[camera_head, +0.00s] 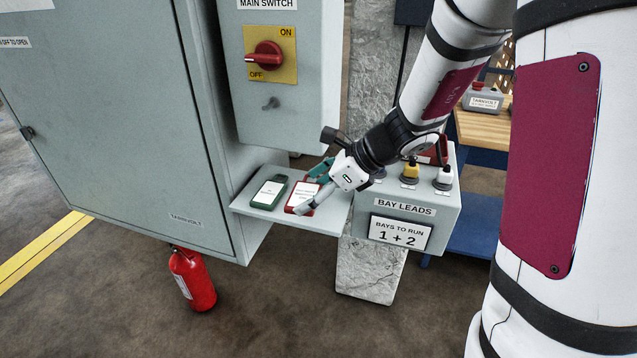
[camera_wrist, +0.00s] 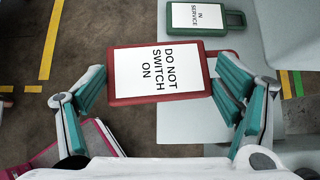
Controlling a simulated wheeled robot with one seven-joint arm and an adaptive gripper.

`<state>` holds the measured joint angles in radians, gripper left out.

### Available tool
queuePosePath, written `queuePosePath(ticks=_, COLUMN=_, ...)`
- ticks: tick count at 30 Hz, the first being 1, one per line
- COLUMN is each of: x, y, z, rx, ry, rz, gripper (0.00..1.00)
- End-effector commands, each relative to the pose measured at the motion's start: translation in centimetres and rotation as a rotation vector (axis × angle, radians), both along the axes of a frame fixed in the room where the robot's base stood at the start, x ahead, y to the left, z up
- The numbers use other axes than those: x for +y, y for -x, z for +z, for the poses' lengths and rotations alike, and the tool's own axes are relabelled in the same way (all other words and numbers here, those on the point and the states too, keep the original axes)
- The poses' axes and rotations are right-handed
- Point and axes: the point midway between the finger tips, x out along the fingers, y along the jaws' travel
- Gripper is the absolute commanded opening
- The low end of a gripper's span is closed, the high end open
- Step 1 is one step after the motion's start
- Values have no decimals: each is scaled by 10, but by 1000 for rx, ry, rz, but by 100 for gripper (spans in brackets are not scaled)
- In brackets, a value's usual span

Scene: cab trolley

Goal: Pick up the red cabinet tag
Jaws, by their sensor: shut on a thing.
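The red cabinet tag (camera_head: 300,196) is at the right part of the small grey shelf (camera_head: 325,222), partly covered by my gripper. In the wrist view the red tag (camera_wrist: 158,75) reads "DO NOT SWITCH ON" and lies face up between the fingers. My gripper (camera_head: 312,188) is shut on the red tag, one finger on each side of it. I cannot tell whether the tag still touches the shelf. A green tag (camera_head: 268,192) lies to its left on the shelf; in the wrist view this green tag (camera_wrist: 203,17) reads "IN SERVICE".
The grey cabinet (camera_head: 110,110) stands left of the shelf, with a main switch box (camera_head: 285,110) above. A bay leads box (camera_head: 440,208) with coloured plugs is close on the right, under my arm. A fire extinguisher (camera_head: 192,280) stands on the floor.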

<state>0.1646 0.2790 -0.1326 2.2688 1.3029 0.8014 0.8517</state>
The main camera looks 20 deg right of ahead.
Motion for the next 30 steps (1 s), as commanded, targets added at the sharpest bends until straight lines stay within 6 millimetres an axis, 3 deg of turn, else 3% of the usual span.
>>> queuePosePath(ticks=6, x=28, y=37, z=0, rx=-1, ry=0, rz=4, gripper=57)
queuePosePath(ticks=19, x=68, y=96, z=3, rx=3, ry=0, rz=2, gripper=57)
queuePosePath(ticks=30, x=76, y=101, z=7, rx=3, ry=-10, rz=6, gripper=57)
